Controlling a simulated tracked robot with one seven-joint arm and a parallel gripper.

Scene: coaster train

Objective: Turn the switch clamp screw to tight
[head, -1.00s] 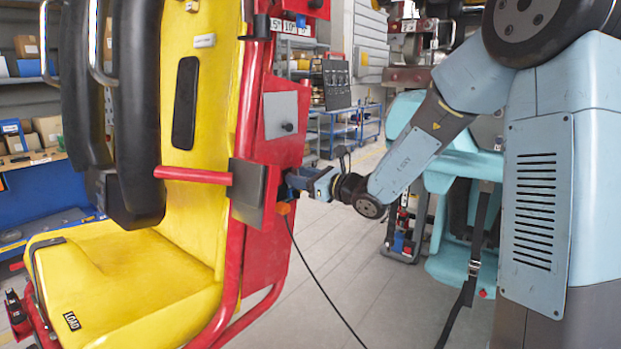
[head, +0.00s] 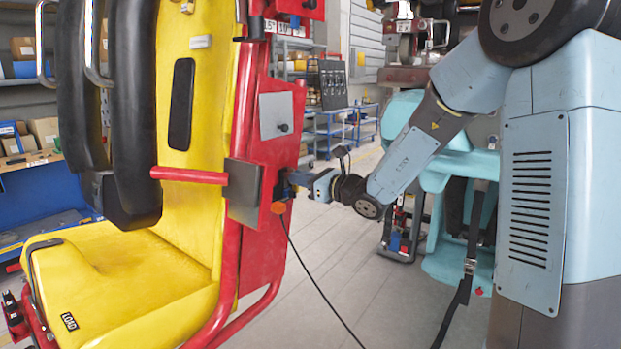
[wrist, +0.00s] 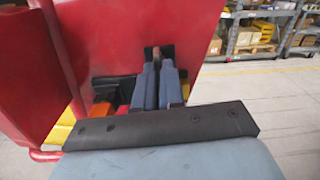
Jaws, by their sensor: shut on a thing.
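My gripper (wrist: 158,84) reaches into the side of the red frame, with its two blue-grey fingers close together. In the head view my gripper (head: 284,181) comes in from the right, and its tips are hidden at the red panel behind a black plate. The fingers are shut on a small dark part at a slot in the red panel, which I take for the switch clamp screw (wrist: 156,53). The fingertips cover most of it, so its turn position cannot be read.
A yellow coaster seat (head: 130,275) with black restraints stands at left. A black cable (head: 315,280) hangs from beside the gripper to the floor. A teal seat (head: 455,260) stands behind my arm. Grey floor lies open between the seats.

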